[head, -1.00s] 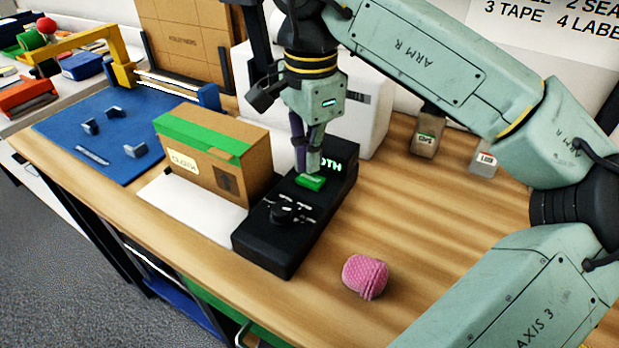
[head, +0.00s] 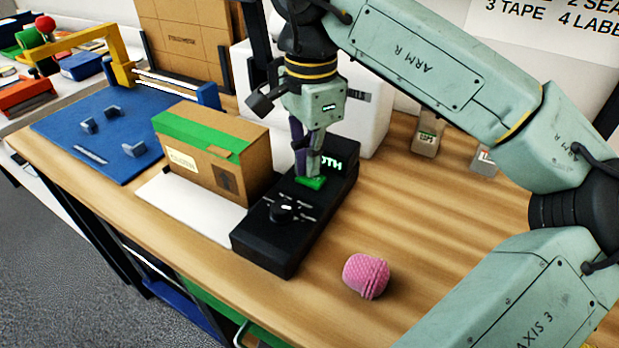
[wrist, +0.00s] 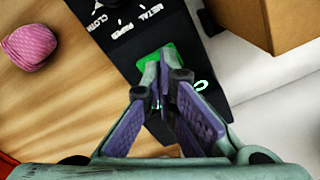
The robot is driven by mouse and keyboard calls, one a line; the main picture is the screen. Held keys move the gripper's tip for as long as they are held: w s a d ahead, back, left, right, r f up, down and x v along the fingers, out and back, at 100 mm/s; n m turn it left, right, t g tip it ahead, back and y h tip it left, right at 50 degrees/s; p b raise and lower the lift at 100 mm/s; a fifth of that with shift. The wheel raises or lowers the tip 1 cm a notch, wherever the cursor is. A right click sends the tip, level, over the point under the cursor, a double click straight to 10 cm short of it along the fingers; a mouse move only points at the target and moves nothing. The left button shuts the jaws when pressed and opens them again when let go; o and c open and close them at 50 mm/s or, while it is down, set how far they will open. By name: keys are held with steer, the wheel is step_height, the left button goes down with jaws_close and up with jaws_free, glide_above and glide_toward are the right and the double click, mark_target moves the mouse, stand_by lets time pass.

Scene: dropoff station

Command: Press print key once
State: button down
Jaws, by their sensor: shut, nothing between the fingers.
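The green print key (head: 312,182) sits on the black control box (head: 265,243), between its dial (head: 285,211) and its lit green display (head: 333,164). My gripper (head: 309,173) points down with its closed fingertips at the key, seeming to touch its top. In the wrist view the shut fingertips (wrist: 165,66) cover part of the green key (wrist: 150,62). Whether the key is pushed in cannot be told.
A cardboard box with green tape (head: 200,160) stands left of the control box on a white plate (head: 190,207). A pink knitted thing (head: 366,275) lies front right. Two small labelled blocks stand at the back right. The wooden table right of the box is mostly clear.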

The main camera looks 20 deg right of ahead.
steer(key=shift+f+b, duration=0.45)
steer(key=shift+f, duration=0.2)
steer(key=shift+r, duration=0.15)
steer(key=shift+r+p, duration=2.65)
steer(key=shift+r, duration=0.75)
